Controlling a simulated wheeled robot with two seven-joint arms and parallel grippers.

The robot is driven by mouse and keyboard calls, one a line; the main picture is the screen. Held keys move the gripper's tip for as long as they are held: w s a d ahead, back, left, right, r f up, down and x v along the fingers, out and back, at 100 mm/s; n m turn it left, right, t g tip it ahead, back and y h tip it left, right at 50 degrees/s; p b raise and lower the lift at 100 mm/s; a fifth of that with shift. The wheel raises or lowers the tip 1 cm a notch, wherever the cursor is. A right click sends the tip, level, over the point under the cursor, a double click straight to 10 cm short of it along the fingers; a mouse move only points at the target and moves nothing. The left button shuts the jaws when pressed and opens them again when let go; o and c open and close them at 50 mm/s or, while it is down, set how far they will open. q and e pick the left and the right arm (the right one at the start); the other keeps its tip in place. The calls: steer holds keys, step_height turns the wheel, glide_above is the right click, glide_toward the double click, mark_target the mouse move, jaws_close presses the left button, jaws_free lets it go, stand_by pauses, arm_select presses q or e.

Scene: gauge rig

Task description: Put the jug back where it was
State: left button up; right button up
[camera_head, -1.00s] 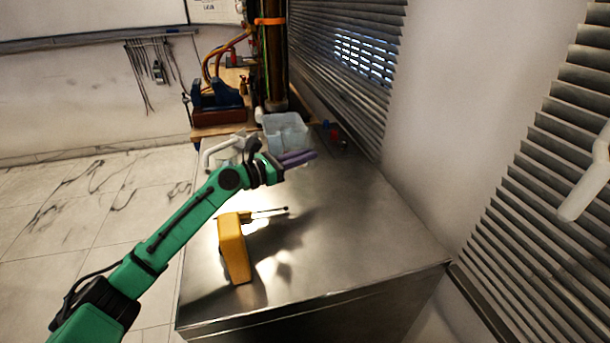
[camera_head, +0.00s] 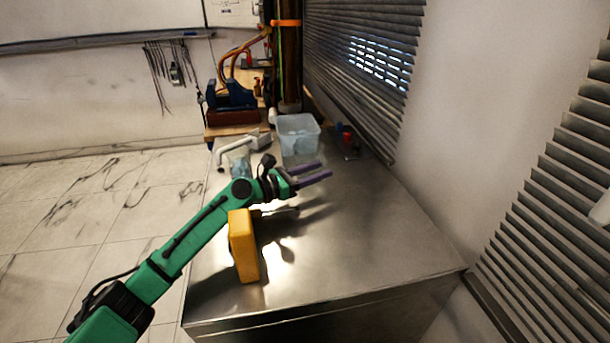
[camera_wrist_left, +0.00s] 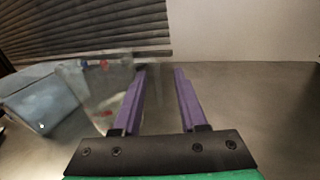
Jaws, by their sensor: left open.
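A clear, bluish vessel, which looks like the jug (camera_head: 239,163), stands on the steel bench behind my left arm in the head view. My arm hides its lower part. My left gripper (camera_head: 322,169) is open, its purple fingers pointing right above the bench, apart from this vessel. In the wrist view the space between the fingers (camera_wrist_left: 160,72) is empty. A see-through container (camera_wrist_left: 98,95) shows left of the fingers there, partly behind the left one; I cannot tell whether it is the jug. My right gripper is out of view.
A clear bin (camera_head: 299,137) stands at the back of the bench, with small red and blue items (camera_head: 347,140) to its right. A yellow device (camera_head: 243,246) stands near the front left. The bench's right side (camera_head: 385,235) is clear.

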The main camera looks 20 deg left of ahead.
arm_select(q)
steer(key=b+v, duration=0.1)
steer(key=v, duration=1)
steer(key=shift+f+b, duration=0.1)
steer(key=shift+b, duration=0.3)
steer(key=shift+s+a, duration=0.3)
steer(key=shift+s, duration=0.15)
